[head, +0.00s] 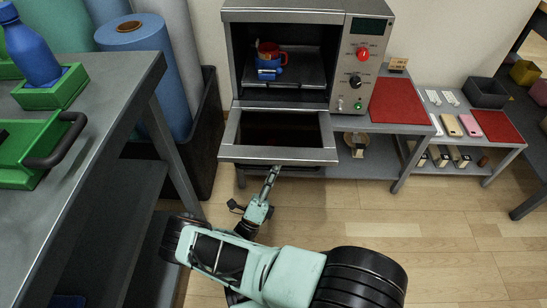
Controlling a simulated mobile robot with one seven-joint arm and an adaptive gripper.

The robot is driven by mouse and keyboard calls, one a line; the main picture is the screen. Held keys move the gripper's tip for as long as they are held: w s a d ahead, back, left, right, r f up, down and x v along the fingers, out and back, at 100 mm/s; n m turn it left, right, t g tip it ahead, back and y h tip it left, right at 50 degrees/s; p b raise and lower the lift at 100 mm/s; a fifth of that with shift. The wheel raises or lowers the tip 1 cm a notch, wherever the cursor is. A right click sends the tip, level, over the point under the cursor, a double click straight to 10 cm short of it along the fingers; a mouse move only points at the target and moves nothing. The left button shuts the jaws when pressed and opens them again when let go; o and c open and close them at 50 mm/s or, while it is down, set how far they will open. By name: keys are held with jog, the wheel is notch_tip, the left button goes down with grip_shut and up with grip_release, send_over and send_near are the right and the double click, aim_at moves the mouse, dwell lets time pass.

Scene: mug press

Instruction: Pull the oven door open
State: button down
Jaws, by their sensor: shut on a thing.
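The oven (356,72) stands on a metal table against the wall, its control panel with a red knob and a black knob on the right. Its door (240,153) is hinged down and lies open, roughly level, in front of the cavity. Inside the cavity a red mug (268,48) sits on a blue holder (269,69) on the rack. My gripper (272,172) is at the door's front edge, below its middle, shut on what appears to be the door handle. The handle and fingertips are mostly hidden under the edge.
A grey workbench (120,95) with green trays and a blue bottle fills the left. Fabric rolls (150,60) stand in a black bin behind it. A red mat (398,100) lies right of the oven. A low table (480,140) holds small items. The wooden floor is clear at right.

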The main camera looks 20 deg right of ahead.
jog(key=shift+s+f+m+h, duration=0.1)
jog(key=shift+f+m+h, duration=0.2)
jog(key=shift+f, duration=0.25)
jog(key=c, duration=2)
grip_release()
jog(key=shift+o, duration=0.2)
jog(key=shift+a+f, duration=0.15)
jog(key=shift+f, duration=0.05)
jog(key=s+a, duration=0.8)
jog(key=a, duration=0.1)
jog(key=shift+a+f, duration=0.25)
jog(key=shift+a, duration=0.1)
